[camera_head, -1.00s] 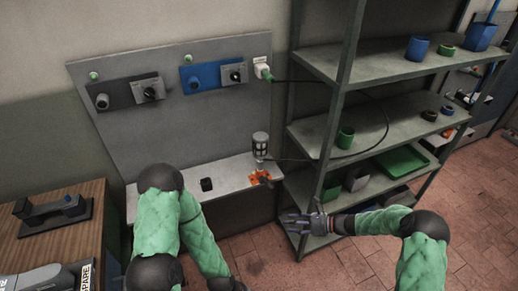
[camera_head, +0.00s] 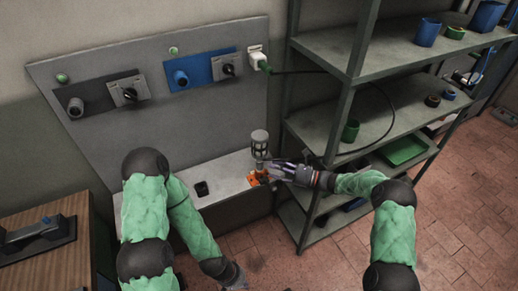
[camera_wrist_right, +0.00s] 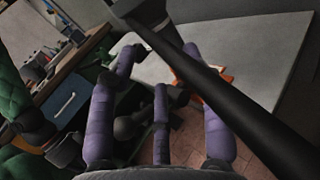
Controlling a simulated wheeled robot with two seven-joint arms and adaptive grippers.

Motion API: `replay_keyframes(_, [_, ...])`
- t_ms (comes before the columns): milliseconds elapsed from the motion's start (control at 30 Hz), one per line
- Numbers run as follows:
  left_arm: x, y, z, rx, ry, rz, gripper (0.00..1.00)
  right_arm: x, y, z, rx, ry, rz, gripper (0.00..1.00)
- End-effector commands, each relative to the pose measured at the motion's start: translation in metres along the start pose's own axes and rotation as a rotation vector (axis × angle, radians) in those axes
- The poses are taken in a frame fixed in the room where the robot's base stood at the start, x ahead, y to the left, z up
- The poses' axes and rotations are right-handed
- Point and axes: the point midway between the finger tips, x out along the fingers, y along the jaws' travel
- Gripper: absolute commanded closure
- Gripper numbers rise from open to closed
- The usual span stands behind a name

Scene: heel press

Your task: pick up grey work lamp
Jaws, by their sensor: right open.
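The grey work lamp (camera_head: 260,140) stands upright on the grey ledge, its caged head above an orange piece (camera_head: 257,178). My right gripper (camera_head: 273,168) reaches in from the right, just beside the lamp's lower part. Its fingers are apart in the right wrist view (camera_wrist_right: 160,65), with nothing visibly held between them. A dark bar (camera_wrist_right: 215,85) crosses close in front of that camera; I cannot tell if it is cable or lamp. My left gripper (camera_head: 234,279) hangs low at the bottom, away from the lamp; its jaws are unclear.
The grey ledge (camera_head: 225,176) carries a small black object (camera_head: 202,189). A metal shelf (camera_head: 345,95) stands close on the right. A black cable (camera_head: 388,110) loops from the wall plug (camera_head: 258,58) past the shelf. A wooden table (camera_head: 25,265) is at left.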

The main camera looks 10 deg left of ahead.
Motion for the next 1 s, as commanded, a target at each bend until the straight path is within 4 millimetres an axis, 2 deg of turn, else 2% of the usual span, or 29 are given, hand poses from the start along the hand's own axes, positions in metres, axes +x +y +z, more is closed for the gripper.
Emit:
replay_keyframes(100, [0.003,-0.001,-0.001,0.0,0.001,0.0,1.0,0.016,0.0,-0.001,-0.002,0.0,0.001,0.51])
replay_keyframes(367, [0.007,-0.003,-0.001,0.0,0.001,0.0,1.0,0.034,-0.001,-0.002,-0.001,0.0,0.001,0.51])
replay_keyframes(600, [0.015,-0.006,-0.001,0.0,0.001,0.0,1.0,0.067,-0.001,-0.005,-0.001,0.001,0.001,0.51])
replay_keyframes(867, [0.015,-0.006,-0.001,0.0,0.001,0.0,1.0,0.072,-0.002,-0.003,-0.001,0.001,-0.002,0.51])
replay_keyframes(900, [0.015,-0.005,-0.001,0.0,0.001,0.0,1.0,0.072,-0.002,-0.003,-0.001,0.001,-0.002,0.54])
replay_keyframes(1000, [0.015,-0.005,-0.001,0.0,0.001,0.0,1.0,0.072,-0.002,-0.003,-0.001,0.001,-0.002,0.82])
